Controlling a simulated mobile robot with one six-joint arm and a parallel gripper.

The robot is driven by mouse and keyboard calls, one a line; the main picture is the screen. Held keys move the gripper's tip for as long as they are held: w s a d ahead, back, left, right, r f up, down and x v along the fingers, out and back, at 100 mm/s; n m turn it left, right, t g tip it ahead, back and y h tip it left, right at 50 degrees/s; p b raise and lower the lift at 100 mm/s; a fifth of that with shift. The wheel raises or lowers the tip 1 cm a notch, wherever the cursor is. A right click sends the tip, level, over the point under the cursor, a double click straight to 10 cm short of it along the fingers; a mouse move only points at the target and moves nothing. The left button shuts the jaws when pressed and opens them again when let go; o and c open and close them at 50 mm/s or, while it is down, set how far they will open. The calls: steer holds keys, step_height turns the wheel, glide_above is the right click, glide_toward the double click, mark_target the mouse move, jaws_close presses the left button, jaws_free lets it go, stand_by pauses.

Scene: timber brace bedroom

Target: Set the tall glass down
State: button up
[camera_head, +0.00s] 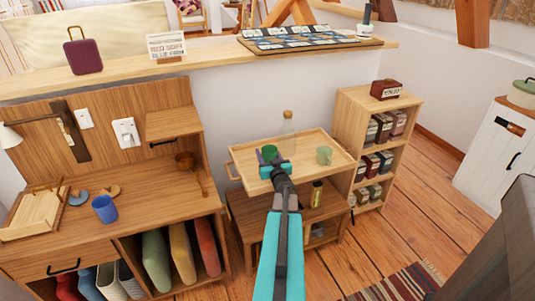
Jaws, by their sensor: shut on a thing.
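My gripper (279,168) is shut on a dark green cup-like thing (269,152), which looks like the tall glass. It is over the wooden tray (307,138), and my gripper hides its lower part. I cannot tell whether it touches the tray. The tray has raised edges and a handle at the left, and sits on a low wooden stand (247,205).
On the tray, a clear corked bottle (288,127) stands behind my gripper and a pale green mug (324,155) stands to the right. A desk with a blue mug (104,208) is at left.

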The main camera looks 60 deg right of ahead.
steer(key=shift+w+d+f, duration=0.25)
steer(key=shift+w+f, duration=0.05)
steer(key=shift+f, duration=0.1)
steer(key=shift+f, duration=0.1)
steer(key=o, duration=1.2)
steer(key=shift+s+a, duration=0.15)
steer(key=shift+v, duration=5.85)
